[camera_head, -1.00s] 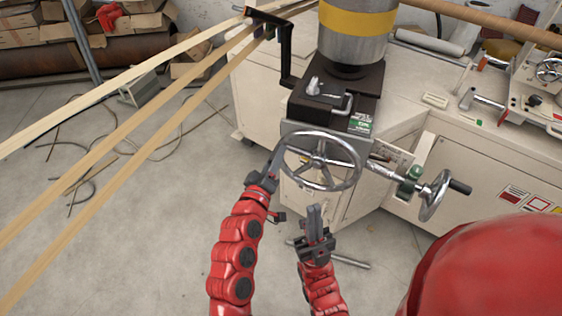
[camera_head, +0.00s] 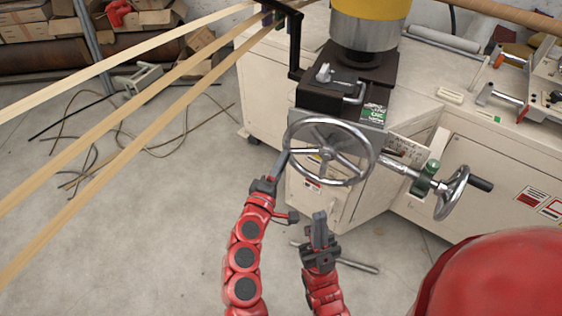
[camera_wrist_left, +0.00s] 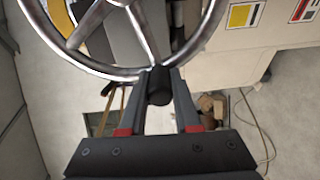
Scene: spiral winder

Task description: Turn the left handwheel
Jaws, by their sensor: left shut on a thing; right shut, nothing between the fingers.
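The left handwheel (camera_head: 349,176) is a large chrome wheel with several spokes, on the front of the machine below a dark block. My left gripper (camera_head: 281,162) is at its left rim. In the left wrist view the wheel's rim (camera_wrist_left: 103,71) crosses the top, and a short black handle (camera_wrist_left: 158,86) on it sits between the fingers of my left gripper (camera_wrist_left: 158,92), which is shut on it. My right gripper (camera_head: 320,220) is shut and empty, below the wheel and apart from it.
A smaller handwheel (camera_head: 452,192) with a black grip stands to the right on a shaft. A black crank arm (camera_head: 295,45) rises behind the wheel. Long pale strips (camera_head: 120,130) cross the left side. Grey floor lies open at the lower left.

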